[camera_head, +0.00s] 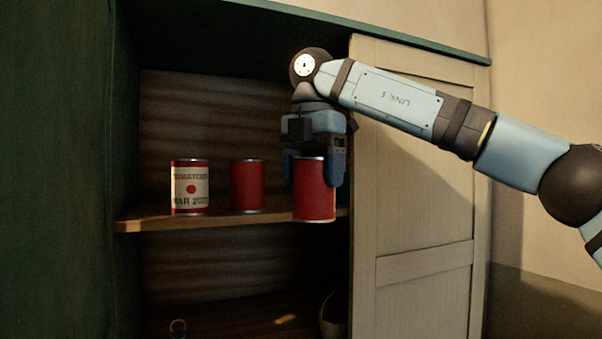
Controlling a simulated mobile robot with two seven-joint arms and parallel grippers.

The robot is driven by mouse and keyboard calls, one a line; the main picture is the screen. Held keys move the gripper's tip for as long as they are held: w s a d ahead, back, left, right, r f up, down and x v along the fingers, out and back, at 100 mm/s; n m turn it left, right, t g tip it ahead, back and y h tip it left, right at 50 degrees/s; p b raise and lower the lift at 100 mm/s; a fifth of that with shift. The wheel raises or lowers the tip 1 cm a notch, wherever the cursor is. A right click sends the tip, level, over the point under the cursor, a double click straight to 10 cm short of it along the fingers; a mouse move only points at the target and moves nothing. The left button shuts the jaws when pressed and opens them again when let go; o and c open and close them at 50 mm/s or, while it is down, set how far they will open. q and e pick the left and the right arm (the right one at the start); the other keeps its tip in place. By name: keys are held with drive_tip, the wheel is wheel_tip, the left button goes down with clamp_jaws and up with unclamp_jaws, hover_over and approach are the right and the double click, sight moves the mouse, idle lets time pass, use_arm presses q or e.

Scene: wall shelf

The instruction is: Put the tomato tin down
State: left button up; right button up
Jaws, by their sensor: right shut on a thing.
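My right gripper (315,170) reaches in from the right and points down. It is shut on a red tin (314,203), with its fingers on the tin's upper sides. The held tin is upright at the right end of the shelf board (150,225), and its bottom overlaps the board's front edge in the picture. I cannot tell whether it touches the board. A tin with a cream tomato label (190,190) stands upright at the left of the board. A plain red tin (248,187) stands between the two. My left gripper is not in view.
A cream sliding or hinged door panel (420,210) covers the right side of the cupboard, close to the held tin. The green cupboard side (60,170) bounds the left.

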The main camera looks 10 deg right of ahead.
drive_tip(key=w+p, duration=0.1)
drive_tip(key=w, duration=0.3)
drive_tip(key=w+a+r+p, duration=0.1)
drive_tip(key=w+p, duration=0.1)
drive_tip(key=w, duration=0.1)
drive_tip(key=w+a+p, duration=0.1)
drive_tip(key=w, duration=0.3)
drive_tip(key=shift+w+r, duration=0.3)
drive_tip(key=shift+r, duration=0.1)
drive_tip(key=shift+w+d+f+p, duration=0.1)
drive_tip(key=shift+w+d+p, duration=0.25)
drive_tip(key=shift+w+d, duration=0.15)
drive_tip(key=w+d, duration=0.1)
drive_tip(key=w+d+p, duration=0.1)
drive_tip(key=shift+w, duration=0.4)
drive_tip(key=shift+a+f, duration=0.1)
drive_tip(key=shift+f, duration=0.6)
drive_tip(key=shift+s+f, duration=0.1)
